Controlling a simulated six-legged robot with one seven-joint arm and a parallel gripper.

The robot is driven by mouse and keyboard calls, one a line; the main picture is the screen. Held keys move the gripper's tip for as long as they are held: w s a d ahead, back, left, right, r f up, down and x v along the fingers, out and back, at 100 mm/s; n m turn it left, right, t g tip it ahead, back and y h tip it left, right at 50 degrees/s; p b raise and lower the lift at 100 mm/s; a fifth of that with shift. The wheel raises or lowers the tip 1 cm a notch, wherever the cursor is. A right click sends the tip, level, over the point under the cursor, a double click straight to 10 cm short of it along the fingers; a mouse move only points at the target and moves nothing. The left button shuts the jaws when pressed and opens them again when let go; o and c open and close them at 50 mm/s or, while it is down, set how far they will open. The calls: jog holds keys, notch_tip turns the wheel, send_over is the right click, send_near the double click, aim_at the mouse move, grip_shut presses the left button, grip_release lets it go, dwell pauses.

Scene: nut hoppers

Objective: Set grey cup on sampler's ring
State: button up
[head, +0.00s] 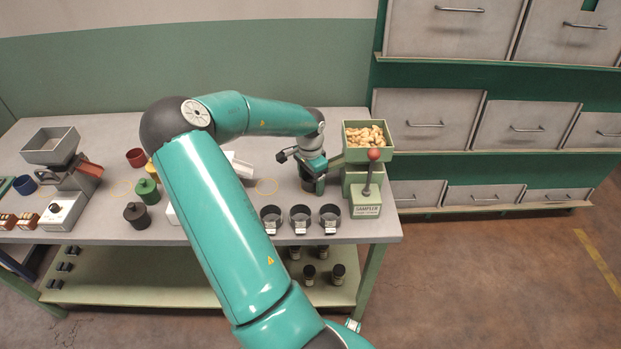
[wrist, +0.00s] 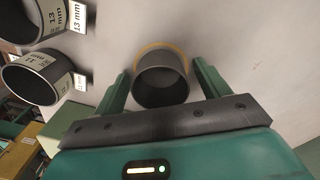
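The grey cup (wrist: 160,82) is a dark, open-topped cylinder between my gripper's fingers in the wrist view. It stands upright on the pale bench, over a thin tan ring (wrist: 158,48) whose far arc shows past its rim. In the head view the cup (head: 308,186) is a dark shape below my gripper (head: 314,172), partly hidden by it, just left of the sampler (head: 366,198). My gripper (wrist: 162,82) is open around the cup, with narrow gaps seen beside it.
Several dark rings with size labels (head: 300,217) stand along the bench's front edge, close to my gripper. The sampler carries a nut-filled hopper (head: 368,137) and a red-knobbed lever (head: 373,156). An empty ring mark (head: 267,186) lies to the left. Coloured cups and a grinder-like machine (head: 66,170) stand farther left.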

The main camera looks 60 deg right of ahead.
notch_tip(320, 180, up, 12)
jog(key=shift+r, duration=0.2)
dwell(0.5)
jog(key=shift+w, duration=0.15)
jog(key=w+a+r+n+t+y, duration=0.1)
jog(key=w+a+r+n, duration=0.2)
jog(key=a, duration=0.5)
jog(key=w+a+r+n+t, duration=0.15)
jog(key=w+a+n, duration=0.25)
jog(key=a, duration=0.5)
jog(key=w+a+r+n+y, duration=0.1)
jog(key=w+a+r+n, duration=0.25)
jog(key=a, duration=0.45)
jog(key=s+a+r+n+t, duration=0.1)
jog(key=a+n, duration=0.3)
jog(key=a, duration=0.4)
jog(key=s+a+r+n+t+h, duration=0.1)
jog(key=s+a+r+n, duration=0.2)
jog(key=a+n, duration=0.2)
jog(key=s+a+r+n+t+h, duration=0.1)
jog(key=s+a+r+n, duration=0.2)
jog(key=a, duration=0.8)
jog(key=shift+n, duration=0.65)
